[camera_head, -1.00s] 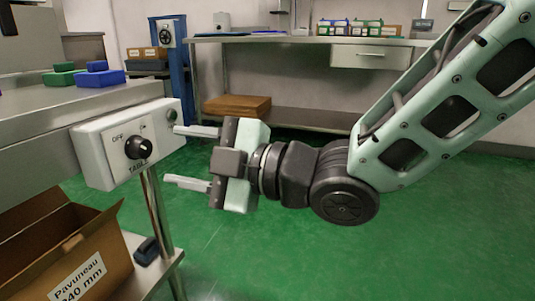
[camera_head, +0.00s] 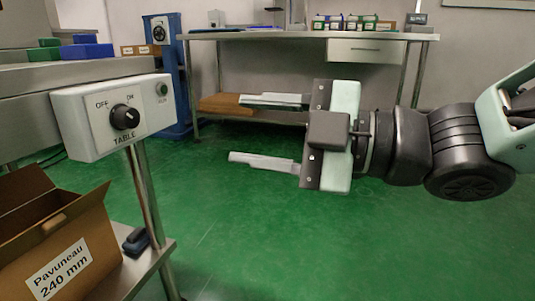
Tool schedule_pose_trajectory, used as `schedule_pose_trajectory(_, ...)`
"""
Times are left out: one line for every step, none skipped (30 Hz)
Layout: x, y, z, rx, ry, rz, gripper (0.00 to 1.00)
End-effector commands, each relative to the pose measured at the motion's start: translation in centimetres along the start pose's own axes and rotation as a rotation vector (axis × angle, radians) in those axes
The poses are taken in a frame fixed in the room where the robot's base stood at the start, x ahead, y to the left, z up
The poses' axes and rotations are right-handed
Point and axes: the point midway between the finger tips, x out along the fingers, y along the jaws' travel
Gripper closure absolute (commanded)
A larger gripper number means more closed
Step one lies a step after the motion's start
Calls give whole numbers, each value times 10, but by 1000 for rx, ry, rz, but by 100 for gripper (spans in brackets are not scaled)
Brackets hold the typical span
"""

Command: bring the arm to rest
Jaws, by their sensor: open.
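My gripper (camera_head: 258,131) is open and empty, with its two pale fingers apart and pointing left. It hangs in free air over the green floor, right of the white control box (camera_head: 113,116) and apart from it. The box carries a black knob (camera_head: 125,117) marked OFF, ON and TABLE, and a small green button (camera_head: 163,89). The knob's pointer looks turned toward the ON side. My arm reaches in from the right edge; its upper part is out of view.
An open cardboard box (camera_head: 60,245) labelled Pavuneau 240 mm stands on a low metal shelf at the lower left, beside a dark blue object (camera_head: 137,241). A steel bench (camera_head: 270,35) stands at the back. The green floor (camera_head: 330,245) is clear.

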Motion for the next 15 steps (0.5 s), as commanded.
schedule_pose_trajectory(-4,-2,1,-2,-1,2,50)
schedule_pose_trajectory(-5,-2,1,-2,-1,2,50)
schedule_pose_trajectory(-7,-1,1,-1,-1,1,50)
schedule_pose_trajectory(-8,-1,0,0,-1,0,50)
schedule_pose_trajectory(-9,-1,0,0,-1,0,50)
schedule_pose_trajectory(-10,-1,0,0,-2,0,50)
schedule_pose_trajectory(-10,0,0,0,-2,-1,50)
schedule_pose_trajectory(-10,0,0,0,-2,-1,50)
schedule_pose_trajectory(-10,0,0,1,-2,-1,50)
schedule_pose_trajectory(-10,0,0,1,-2,-1,50)
schedule_pose_trajectory(-10,0,0,1,-2,-1,50)
schedule_pose_trajectory(-10,0,0,1,-2,-1,50)
schedule_pose_trajectory(-10,0,0,1,-2,-1,50)
schedule_pose_trajectory(-10,0,0,1,-2,-1,50)
schedule_pose_trajectory(-10,0,0,1,-2,-1,50)
